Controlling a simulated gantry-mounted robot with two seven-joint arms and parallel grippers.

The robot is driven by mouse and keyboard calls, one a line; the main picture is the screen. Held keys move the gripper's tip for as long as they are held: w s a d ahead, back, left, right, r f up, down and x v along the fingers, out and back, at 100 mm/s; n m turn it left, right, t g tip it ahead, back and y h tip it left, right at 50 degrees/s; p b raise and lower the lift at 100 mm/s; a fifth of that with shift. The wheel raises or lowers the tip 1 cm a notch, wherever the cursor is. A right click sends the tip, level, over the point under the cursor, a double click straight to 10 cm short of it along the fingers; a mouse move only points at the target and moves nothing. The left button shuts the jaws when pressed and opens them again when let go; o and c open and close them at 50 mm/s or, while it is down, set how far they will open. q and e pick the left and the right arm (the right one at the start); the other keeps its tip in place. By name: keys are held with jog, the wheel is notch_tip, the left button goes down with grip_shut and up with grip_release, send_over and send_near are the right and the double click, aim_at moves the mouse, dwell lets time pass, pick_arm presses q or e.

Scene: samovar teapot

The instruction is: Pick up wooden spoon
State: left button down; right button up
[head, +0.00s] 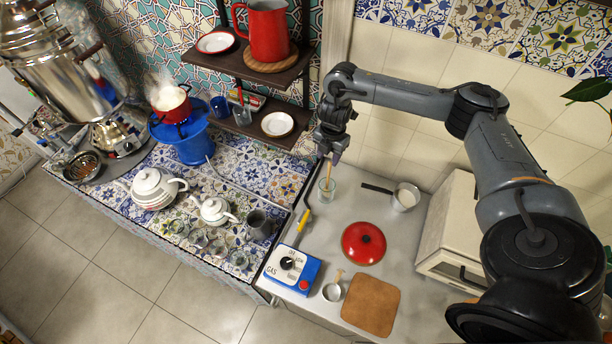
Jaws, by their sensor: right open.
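A thin wooden handle, apparently the wooden spoon (328,172), stands upright in a clear glass (327,190) at the back left of the grey counter. Its lower end is inside the glass. My right gripper (329,154) points down just above the glass, with its fingers at the top of the handle. It is open. I cannot tell whether the handle's tip lies between the fingers. My left gripper is not in view.
A shelf (262,70) is on the left; a cream box (446,225) is on the right.

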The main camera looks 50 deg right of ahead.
aim_at(330, 162)
jog(key=f, duration=0.2)
jog(key=d+f, duration=0.1)
jog(key=f, duration=0.1)
jog(key=shift+d+f, duration=0.1)
jog(key=shift+f, duration=0.35)
notch_tip(330, 162, down, 5)
jog(key=shift+f+p, duration=0.15)
jog(key=shift+p, duration=0.65)
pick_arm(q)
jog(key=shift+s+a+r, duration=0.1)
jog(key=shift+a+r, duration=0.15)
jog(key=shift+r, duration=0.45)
pick_arm(e)
grip_shut()
